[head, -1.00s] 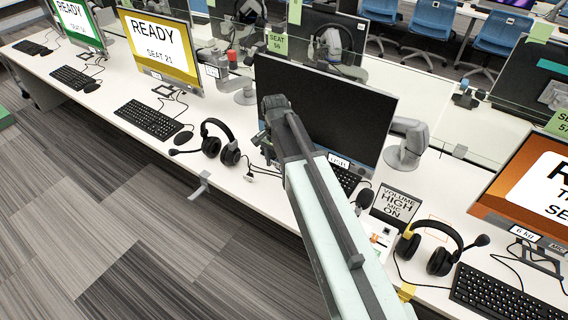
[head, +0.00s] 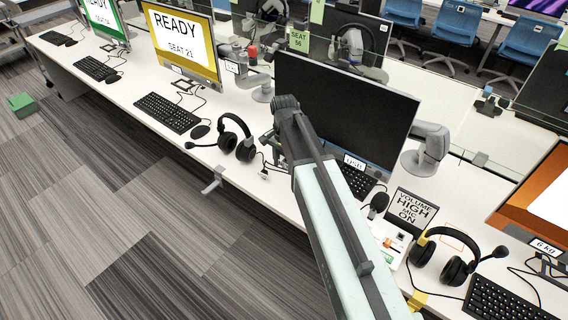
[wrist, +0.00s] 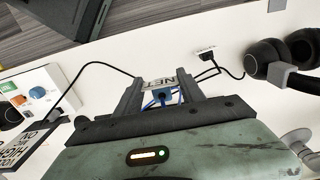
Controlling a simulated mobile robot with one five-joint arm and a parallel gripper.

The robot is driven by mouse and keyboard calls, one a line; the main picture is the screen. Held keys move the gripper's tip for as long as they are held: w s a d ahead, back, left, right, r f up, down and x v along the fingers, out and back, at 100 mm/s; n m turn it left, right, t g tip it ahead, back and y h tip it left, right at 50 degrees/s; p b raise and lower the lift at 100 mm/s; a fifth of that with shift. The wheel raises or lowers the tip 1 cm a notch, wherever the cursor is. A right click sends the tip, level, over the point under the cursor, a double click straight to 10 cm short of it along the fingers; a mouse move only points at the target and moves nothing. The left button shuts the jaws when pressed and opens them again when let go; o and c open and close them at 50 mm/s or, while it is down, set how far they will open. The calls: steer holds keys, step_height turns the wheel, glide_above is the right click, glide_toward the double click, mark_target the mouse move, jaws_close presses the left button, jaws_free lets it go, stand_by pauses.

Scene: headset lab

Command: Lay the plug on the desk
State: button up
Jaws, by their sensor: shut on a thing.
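My gripper (wrist: 164,92) is shut on a small plug with a blue part (wrist: 165,98), seen between its two dark fingers. A light tag reading NET (wrist: 161,83) shows there too, upside down. The fingers hide much of the plug, and I cannot tell whether it touches the white desk (wrist: 112,88). Another small white and black connector (wrist: 206,54) lies on the desk beside the gripper, on a black cable.
A black headset (head: 236,140) lies left of my arm, and another headset (head: 452,268) lies to the right. A keyboard (head: 357,180) sits below the monitor. A control box (head: 392,242) and a VOLUME HIGH sign (head: 412,212) stand at the right. Loose cables cross the desk.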

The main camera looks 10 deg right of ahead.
steer(key=shift+f+b, duration=6.45)
steer(key=shift+f, duration=0.15)
steer(key=o, duration=1.4)
steer(key=shift+r, duration=0.1)
step_height(320, 180, up, 8)
steer(key=p, duration=0.8)
step_height(320, 180, up, 6)
steer(key=p, duration=0.6)
